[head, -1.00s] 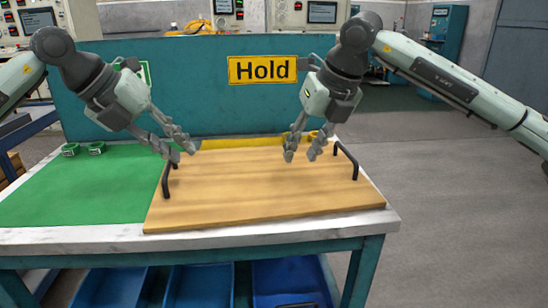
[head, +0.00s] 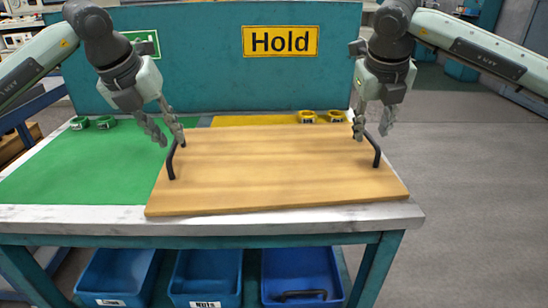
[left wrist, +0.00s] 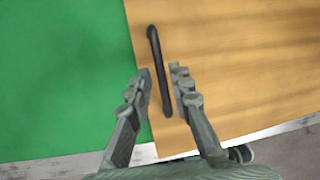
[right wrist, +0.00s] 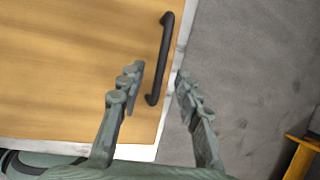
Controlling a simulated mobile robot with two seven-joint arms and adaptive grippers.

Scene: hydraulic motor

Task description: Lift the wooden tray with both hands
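The wooden tray (head: 275,175) lies flat on the workbench, with a black handle at each short side. My left gripper (head: 166,142) is open above the left handle (head: 171,160). In the left wrist view its fingers (left wrist: 160,92) are on either side of that handle (left wrist: 160,70). My right gripper (head: 373,136) is open above the right handle (head: 376,150). In the right wrist view its fingers (right wrist: 157,88) are spread with the handle (right wrist: 160,60) between them. Neither gripper is shut on a handle.
A green mat (head: 75,175) covers the bench's left part, with green rings (head: 105,122) at its back. Yellow rings (head: 308,116) lie on a yellow strip (head: 240,121) behind the tray. A teal panel with a "Hold" sign (head: 280,41) stands behind. Blue bins (head: 302,272) sit below.

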